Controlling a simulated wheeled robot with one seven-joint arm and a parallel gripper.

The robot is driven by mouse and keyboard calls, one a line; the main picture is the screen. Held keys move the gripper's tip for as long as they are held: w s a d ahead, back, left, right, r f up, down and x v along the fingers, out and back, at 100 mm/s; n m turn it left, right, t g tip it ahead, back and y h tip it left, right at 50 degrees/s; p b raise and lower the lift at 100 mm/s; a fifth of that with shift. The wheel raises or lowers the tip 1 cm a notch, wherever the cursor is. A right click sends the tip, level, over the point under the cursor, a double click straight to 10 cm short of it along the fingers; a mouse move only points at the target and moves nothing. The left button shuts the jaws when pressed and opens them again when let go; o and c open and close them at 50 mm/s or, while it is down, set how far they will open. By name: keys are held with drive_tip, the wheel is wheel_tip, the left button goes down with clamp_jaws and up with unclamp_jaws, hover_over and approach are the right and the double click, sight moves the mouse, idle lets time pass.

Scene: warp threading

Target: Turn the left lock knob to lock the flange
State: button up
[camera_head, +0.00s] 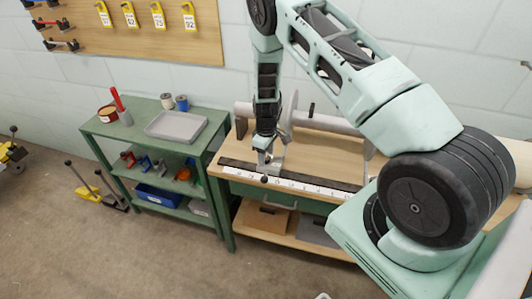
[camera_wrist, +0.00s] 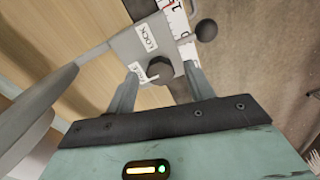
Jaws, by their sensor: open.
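The dark lock knob (camera_wrist: 160,70) sits on a grey plate (camera_wrist: 122,42) labelled LOCK and FREE in the wrist view. My gripper (camera_wrist: 159,80) is open, with one finger on each side of the knob; I cannot tell whether either finger touches it. In the head view my gripper (camera_head: 265,152) points down at the front of the workbench, by the grey bracket (camera_head: 276,160). The pale round flange (camera_head: 290,112) stands on the roller behind it. The knob is too small to make out in the head view.
A lever with a black ball (camera_wrist: 207,30) sticks out beside the plate. A white numbered scale (camera_head: 300,186) runs along the front of the wooden bench (camera_head: 325,150). A green shelf cart with a grey tray (camera_head: 176,126) stands to the left. Open floor lies in front.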

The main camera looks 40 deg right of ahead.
drive_tip(key=shift+f, duration=0.15)
drive_tip(key=shift+c, duration=0.3)
drive_tip(key=c, duration=0.9)
